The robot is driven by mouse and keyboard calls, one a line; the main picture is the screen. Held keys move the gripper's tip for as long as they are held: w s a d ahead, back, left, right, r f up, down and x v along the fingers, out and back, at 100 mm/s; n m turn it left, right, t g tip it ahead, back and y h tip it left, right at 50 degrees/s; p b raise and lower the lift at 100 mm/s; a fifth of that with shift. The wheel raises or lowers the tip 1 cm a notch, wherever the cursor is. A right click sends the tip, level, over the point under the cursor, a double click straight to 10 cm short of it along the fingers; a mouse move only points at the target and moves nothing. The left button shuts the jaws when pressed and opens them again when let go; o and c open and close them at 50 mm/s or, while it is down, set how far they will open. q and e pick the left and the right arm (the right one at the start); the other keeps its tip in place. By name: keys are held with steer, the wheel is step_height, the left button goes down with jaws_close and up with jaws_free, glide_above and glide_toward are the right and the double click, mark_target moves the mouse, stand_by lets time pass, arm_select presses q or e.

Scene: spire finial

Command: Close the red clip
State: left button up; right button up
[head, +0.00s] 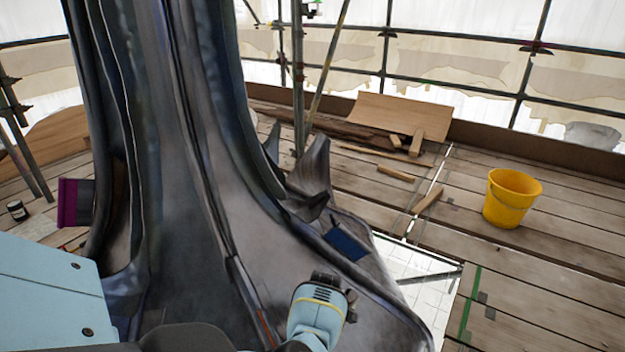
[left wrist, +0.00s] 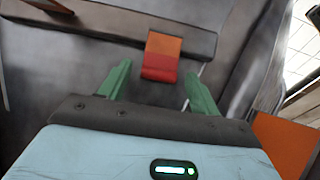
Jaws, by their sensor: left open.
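In the left wrist view, the red clip (left wrist: 158,74), with an orange upper part, sits against a grey metal strip on the finial. My left gripper (left wrist: 158,69) has two green fingers spread apart, one on each side of the clip, with visible gaps. I cannot tell how deep the clip lies between them, or whether it is open or shut. In the head view, the tall dark grey finial (head: 190,150) flares toward its base. My blue arm parts show at the lower left and bottom centre; the left fingertips are not distinguishable there. My right gripper is not in view.
A yellow bucket (head: 511,198) stands on the plank floor at right. Loose wood (head: 405,115) lies behind the finial. Scaffold poles (head: 297,80) rise at the back. A purple-edged object (head: 68,203) is at left. In the left wrist view, an orange panel (left wrist: 288,145) is at lower right.

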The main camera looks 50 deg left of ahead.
arm_select(q)
steer(key=r, duration=0.1)
steer(key=r+p, duration=0.1)
steer(key=r, duration=0.1)
steer(key=r+p, duration=0.1)
steer(key=shift+w+d+r, duration=0.2)
steer(key=shift+d+r, duration=0.1)
steer(key=shift+r, duration=0.1)
steer(key=shift+d+r+p, duration=0.15)
steer(key=shift+r+p, duration=0.3)
steer(key=shift+r, duration=0.3)
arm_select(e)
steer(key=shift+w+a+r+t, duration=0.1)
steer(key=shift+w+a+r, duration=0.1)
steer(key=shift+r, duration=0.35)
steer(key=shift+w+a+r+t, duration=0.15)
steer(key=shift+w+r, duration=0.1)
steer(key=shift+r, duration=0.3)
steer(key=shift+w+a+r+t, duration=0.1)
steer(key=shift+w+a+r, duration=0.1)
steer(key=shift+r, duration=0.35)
